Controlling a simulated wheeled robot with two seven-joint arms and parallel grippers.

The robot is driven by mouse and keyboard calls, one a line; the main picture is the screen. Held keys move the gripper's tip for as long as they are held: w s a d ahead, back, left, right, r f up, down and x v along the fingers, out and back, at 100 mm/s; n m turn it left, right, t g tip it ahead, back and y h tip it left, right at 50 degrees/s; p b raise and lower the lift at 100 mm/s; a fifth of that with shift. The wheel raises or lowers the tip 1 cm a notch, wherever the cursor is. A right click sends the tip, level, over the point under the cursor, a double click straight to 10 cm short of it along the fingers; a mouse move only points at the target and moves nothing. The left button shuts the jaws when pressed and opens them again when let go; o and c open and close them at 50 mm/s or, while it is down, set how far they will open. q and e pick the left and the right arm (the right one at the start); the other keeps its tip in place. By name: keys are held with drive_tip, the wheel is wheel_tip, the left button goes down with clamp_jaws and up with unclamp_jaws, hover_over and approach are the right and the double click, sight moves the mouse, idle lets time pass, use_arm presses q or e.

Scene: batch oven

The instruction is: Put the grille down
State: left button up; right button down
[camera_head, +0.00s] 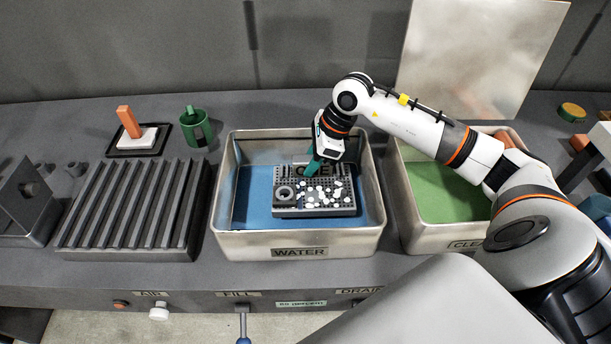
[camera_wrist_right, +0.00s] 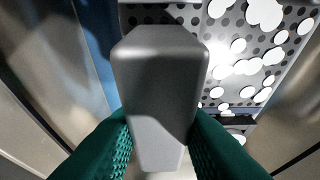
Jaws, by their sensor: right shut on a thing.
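The grille (camera_head: 316,211) is a dark grey perforated tray with several white discs and a ring on it. It is inside the metal basin labelled WATER (camera_head: 350,244), over the blue floor; I cannot tell whether it touches the floor. My right gripper (camera_head: 312,166) reaches in from above at the grille's back edge. In the right wrist view its green fingers (camera_wrist_right: 160,128) are shut on a grey upright handle, with the perforated plate (camera_wrist_right: 214,32) and discs behind it. The handle's lower join is hidden. My left gripper is not in view.
A second metal basin (camera_head: 428,236) with a green floor stands at the right, partly behind my right arm. A ribbed grey rack (camera_head: 135,205) is at the left. A green mug (camera_head: 195,130) and an orange-handled white block (camera_head: 134,139) stand behind it. A metal panel (camera_head: 475,60) rises at the back.

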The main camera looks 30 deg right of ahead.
drive_tip(key=shift+a+f, duration=0.2)
drive_tip(key=shift+f, duration=0.35)
wheel_tip(320, 180, down, 3)
drive_tip(key=shift+f+p, duration=0.1)
drive_tip(key=shift+p, duration=0.5)
drive_tip(key=shift+w+f, duration=0.1)
drive_tip(key=shift+f, duration=0.15)
drive_tip(key=c, duration=1.1)
unclamp_jaws()
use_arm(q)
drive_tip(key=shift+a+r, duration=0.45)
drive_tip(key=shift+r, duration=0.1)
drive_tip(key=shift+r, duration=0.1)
use_arm(e)
drive_tip(key=shift+r, duration=0.1)
